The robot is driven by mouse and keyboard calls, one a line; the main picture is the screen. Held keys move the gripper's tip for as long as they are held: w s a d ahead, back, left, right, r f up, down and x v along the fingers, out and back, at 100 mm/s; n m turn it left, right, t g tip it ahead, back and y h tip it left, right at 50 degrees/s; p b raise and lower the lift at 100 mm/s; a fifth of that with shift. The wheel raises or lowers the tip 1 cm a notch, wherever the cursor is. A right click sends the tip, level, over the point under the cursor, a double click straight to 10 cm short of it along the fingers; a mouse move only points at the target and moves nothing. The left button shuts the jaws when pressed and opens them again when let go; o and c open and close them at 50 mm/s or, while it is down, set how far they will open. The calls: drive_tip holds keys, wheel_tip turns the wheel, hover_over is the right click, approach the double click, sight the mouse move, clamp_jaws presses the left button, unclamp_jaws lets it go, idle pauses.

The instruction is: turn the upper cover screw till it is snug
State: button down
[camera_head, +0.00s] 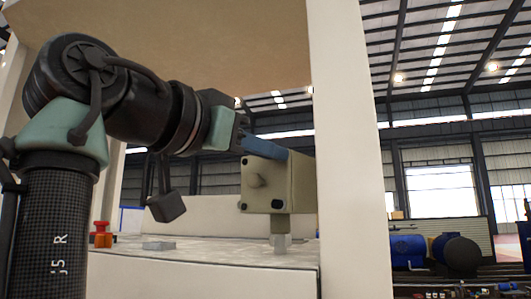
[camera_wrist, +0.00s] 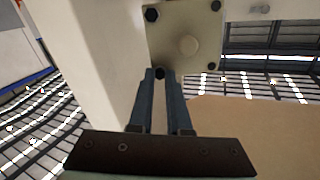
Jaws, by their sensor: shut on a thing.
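A beige dispenser box (camera_head: 290,185) stands on a post inside a light frame in the head view. Its cover plate (camera_wrist: 178,25) fills the top of the wrist view, with a round knob (camera_wrist: 189,45) and dark screws at its corners. My gripper (camera_wrist: 159,74) has its two blue fingers closed around the upper cover screw (camera_wrist: 159,72), at the plate edge nearest my fingers. In the head view my gripper (camera_head: 286,152) reaches the box's top edge, and the fingers hide that screw. I cannot tell how deep the screw sits.
A pale upright post (camera_head: 348,150) stands right beside the box, and a broad panel (camera_head: 190,40) hangs overhead. A red knobbed part (camera_head: 102,234) and a small grey block (camera_head: 158,245) sit on the worktop (camera_head: 215,250) at the left. The worktop between them and the box is clear.

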drive_tip(key=shift+r, duration=0.15)
drive_tip(key=c, duration=0.9)
unclamp_jaws()
drive_tip(key=shift+o, duration=0.2)
drive_tip(key=b+v, duration=0.6)
drive_tip(key=v, duration=0.7)
